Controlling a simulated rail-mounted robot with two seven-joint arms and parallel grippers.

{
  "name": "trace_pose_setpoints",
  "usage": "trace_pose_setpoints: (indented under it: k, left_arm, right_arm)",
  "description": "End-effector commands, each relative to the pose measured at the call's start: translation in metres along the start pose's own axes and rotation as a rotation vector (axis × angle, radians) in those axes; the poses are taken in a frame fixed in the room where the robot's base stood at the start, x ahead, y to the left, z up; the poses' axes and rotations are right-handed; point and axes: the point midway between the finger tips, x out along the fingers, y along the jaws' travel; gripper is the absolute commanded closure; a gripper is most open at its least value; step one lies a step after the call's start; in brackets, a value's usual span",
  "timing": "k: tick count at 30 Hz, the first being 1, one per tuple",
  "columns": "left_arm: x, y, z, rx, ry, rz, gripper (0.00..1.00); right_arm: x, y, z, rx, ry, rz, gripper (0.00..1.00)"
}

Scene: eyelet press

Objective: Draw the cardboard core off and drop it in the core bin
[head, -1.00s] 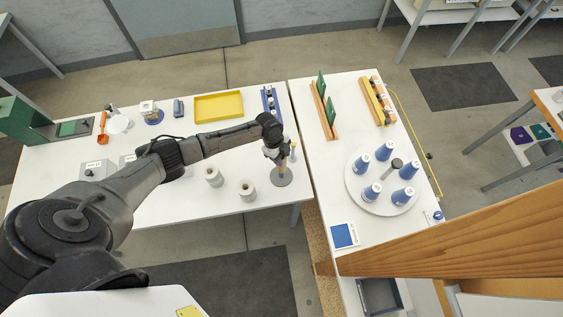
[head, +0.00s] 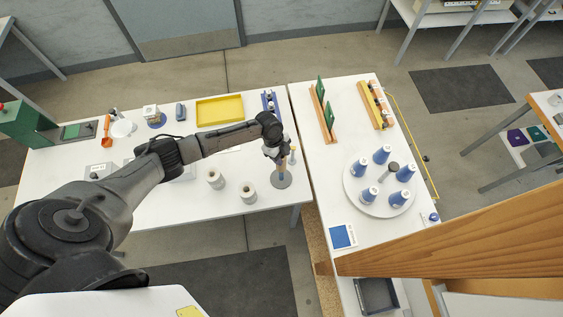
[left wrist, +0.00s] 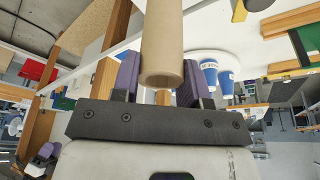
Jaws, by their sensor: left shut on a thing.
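The brown cardboard core (left wrist: 162,45) is a plain tube between the two purple-padded fingers of my left gripper (left wrist: 158,88), which is shut on it. Its near rim faces the camera in the left wrist view. In the head view my left gripper (head: 277,153) points down over a round grey base (head: 281,180) near the right end of the left table. The core shows small below the fingers, above the base. I cannot tell whether it still sits around a post there. My right gripper is not in view.
A yellow tray (head: 219,110) lies farther back. On the right table, blue-wrapped cones stand on a white round plate (head: 375,209). A grey open bin (head: 377,296) sits low at the front. A wooden beam (head: 470,240) crosses the right foreground.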

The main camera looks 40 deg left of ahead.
Motion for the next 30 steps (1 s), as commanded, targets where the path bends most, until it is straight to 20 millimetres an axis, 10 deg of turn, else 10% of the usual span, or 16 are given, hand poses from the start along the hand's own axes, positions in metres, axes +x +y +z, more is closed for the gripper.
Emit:
trace_pose_setpoints:
  k: [30]
  left_arm:
    - [-0.024, 0.000, -0.008, 0.000, 0.000, 0.000, 0.84]
  right_arm:
    - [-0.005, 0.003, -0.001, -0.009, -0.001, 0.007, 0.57]
